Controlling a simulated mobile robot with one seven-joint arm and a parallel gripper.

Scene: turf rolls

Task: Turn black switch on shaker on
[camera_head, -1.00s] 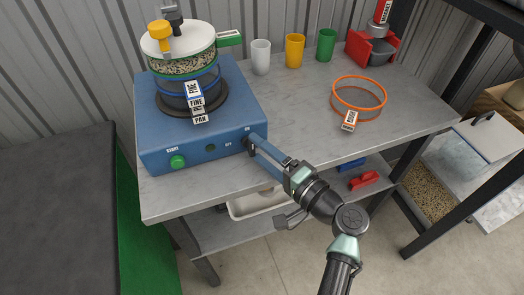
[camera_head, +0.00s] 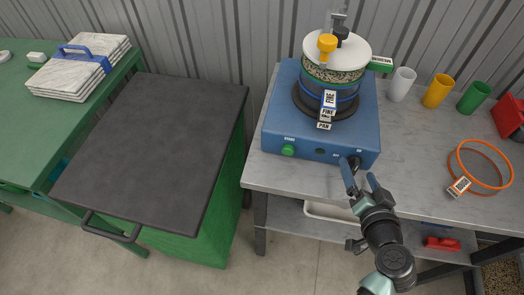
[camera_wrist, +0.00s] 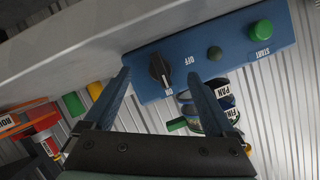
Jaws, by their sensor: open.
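The shaker is a blue box (camera_head: 283,125) on the grey table, with a sieve stack (camera_head: 335,75) on top. Its black switch (camera_head: 354,161) is at the right of the front panel, near the OFF and ON labels. In the wrist view the black knob (camera_wrist: 159,70) has a slanted bar, its lower end beside the ON label. My gripper (camera_head: 358,171) is open in front of the switch, empty. In the wrist view its blue fingers (camera_wrist: 160,77) are spread to either side of the knob, apparently not touching it. The green START button (camera_head: 288,150) is at the panel's left.
Cups (camera_head: 437,91) in white, yellow and green stand right of the shaker. An orange ring (camera_head: 455,173) lies on the table (camera_head: 420,135) further right. A dark-topped green cabinet (camera_head: 150,150) stands left. Space in front of the panel is free around my arm.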

